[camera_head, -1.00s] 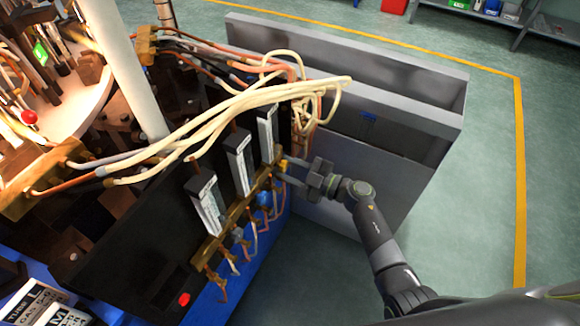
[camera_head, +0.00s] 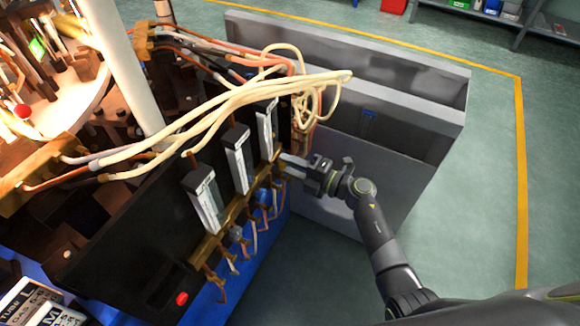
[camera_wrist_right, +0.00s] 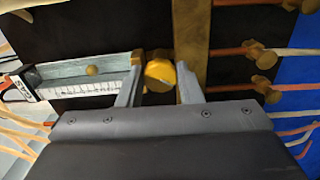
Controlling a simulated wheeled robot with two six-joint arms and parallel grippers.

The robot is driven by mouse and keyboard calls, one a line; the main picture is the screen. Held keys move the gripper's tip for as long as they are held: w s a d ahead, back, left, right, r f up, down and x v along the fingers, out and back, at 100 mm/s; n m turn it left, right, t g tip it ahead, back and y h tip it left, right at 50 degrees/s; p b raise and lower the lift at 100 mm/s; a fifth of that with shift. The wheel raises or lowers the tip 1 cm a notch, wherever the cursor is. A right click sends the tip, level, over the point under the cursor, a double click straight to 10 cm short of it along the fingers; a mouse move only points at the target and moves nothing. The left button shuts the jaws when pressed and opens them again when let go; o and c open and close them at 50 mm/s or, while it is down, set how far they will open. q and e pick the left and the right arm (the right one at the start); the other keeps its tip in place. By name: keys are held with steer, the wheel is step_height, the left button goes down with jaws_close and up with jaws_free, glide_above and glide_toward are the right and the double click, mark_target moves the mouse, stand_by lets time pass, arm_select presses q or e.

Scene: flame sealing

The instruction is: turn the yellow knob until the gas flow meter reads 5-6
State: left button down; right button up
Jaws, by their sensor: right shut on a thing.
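The yellow knob (camera_wrist_right: 159,75) sits between the two fingers of my right gripper (camera_wrist_right: 160,80), which is shut on it. In the head view my right gripper (camera_head: 286,166) reaches the far end of the brass manifold and mostly hides the knob. The gas flow meter (camera_wrist_right: 75,90) beside the knob is a clear tube with a pale scale and a round ball (camera_wrist_right: 92,70) inside. In the head view this flow meter (camera_head: 266,130) is the farthest of three on the black panel. Its scale numbers are too small to read. My left gripper is not in view.
Two more flow meters (camera_head: 238,160) stand nearer on the black panel (camera_head: 120,225). Cream hoses (camera_head: 215,105) loop above them. Brass valves and copper tubes lie below the manifold. A grey cabinet (camera_head: 400,110) stands close behind my right gripper. Open floor lies to the right.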

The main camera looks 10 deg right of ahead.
steer(key=shift+f+n+b, duration=0.1)
steer(key=shift+n+b, duration=0.2)
steer(key=shift+n, duration=0.7)
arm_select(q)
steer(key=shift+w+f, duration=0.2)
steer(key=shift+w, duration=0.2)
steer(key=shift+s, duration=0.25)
arm_select(e)
steer(key=o, duration=0.9)
steer(key=shift+o, duration=0.2)
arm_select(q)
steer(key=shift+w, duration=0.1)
arm_select(e)
steer(key=shift+s+d, duration=0.1)
